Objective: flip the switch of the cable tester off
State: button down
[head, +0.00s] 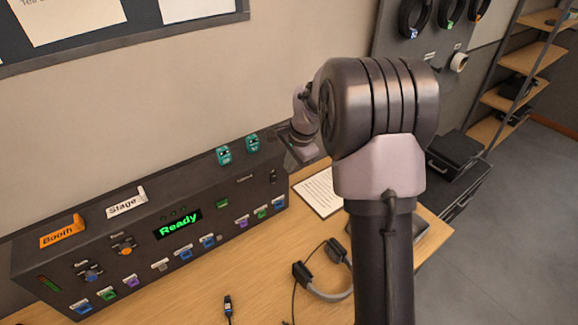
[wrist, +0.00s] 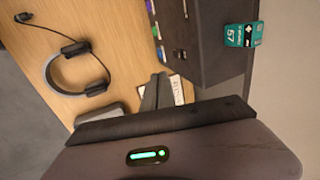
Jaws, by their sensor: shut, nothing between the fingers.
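Nothing in view is clearly labelled as the cable tester, and I cannot pick out its switch with certainty. A long black console (head: 215,190) with a green "Ready" display (head: 178,224) stands against the wall. A small dark switch-like part (head: 273,176) sits on its right end. The console's end also shows in the wrist view (wrist: 205,55). My gripper (wrist: 160,76) is shut and empty, beside the console's end in the wrist view. In the head view my arm covers the area right of the console, and the fingertips are not clearly visible there.
Two teal tags (head: 224,155) stand on the console; one shows in the wrist view (wrist: 241,36). A paper sheet (head: 314,194) and headphones (head: 327,282) lie on the wooden table (head: 262,268). A black case (head: 458,152) and shelves (head: 530,75) stand to the right.

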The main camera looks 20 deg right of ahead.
aim_at(274, 178)
jog(key=shift+s+f, duration=0.3)
jog(key=shift+f, duration=0.4)
jog(key=w+a+f+b, duration=0.1)
jog(key=w+f+b, duration=0.1)
jog(key=w+f, duration=0.5)
jog(key=shift+a+f, duration=0.25)
jog(key=shift+f, duration=1.2)
